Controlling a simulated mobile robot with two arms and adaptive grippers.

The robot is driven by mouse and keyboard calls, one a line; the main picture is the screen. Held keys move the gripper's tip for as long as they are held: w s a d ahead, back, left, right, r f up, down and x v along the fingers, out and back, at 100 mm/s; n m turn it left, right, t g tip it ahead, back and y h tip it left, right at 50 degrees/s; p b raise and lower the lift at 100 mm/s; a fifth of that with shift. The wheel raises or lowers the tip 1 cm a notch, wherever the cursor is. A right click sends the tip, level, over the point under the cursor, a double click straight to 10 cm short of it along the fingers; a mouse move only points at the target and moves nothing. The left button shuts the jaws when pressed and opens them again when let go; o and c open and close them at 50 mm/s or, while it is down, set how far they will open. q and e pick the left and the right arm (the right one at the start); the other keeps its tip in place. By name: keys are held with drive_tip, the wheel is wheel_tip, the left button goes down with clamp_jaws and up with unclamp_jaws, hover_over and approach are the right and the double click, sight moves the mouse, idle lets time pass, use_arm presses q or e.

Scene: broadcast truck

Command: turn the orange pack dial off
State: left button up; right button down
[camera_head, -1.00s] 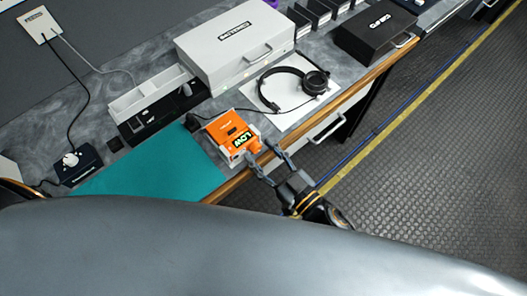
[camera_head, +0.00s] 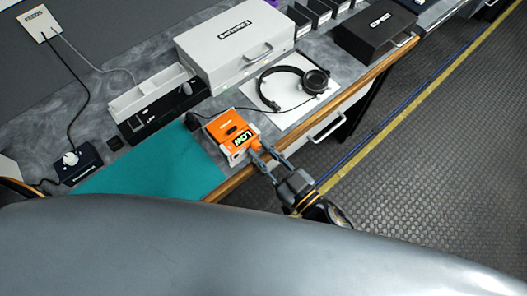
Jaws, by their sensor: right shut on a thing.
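The orange pack (camera_head: 230,131) sits near the table's front edge, in a pale holder beside the teal mat. Its front end carries a lit label that reads "LOW". My right gripper (camera_head: 261,149) reaches in from the lower right, over the table edge. Its fingers are closed on the orange dial (camera_head: 255,146) at the pack's front right corner. The fingers partly hide the dial, and its pointer position cannot be made out. My left gripper is not in view.
Headphones (camera_head: 291,87) lie on a white sheet behind the pack. A white case (camera_head: 236,48) and a black case (camera_head: 375,30) stand at the back. The teal mat (camera_head: 155,165) is bare. A dark cable runs from the pack's rear. The floor at right is clear.

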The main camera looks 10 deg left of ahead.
idle(0.7)
drive_tip(key=c, duration=1.1)
unclamp_jaws()
drive_tip(key=v, duration=1.2)
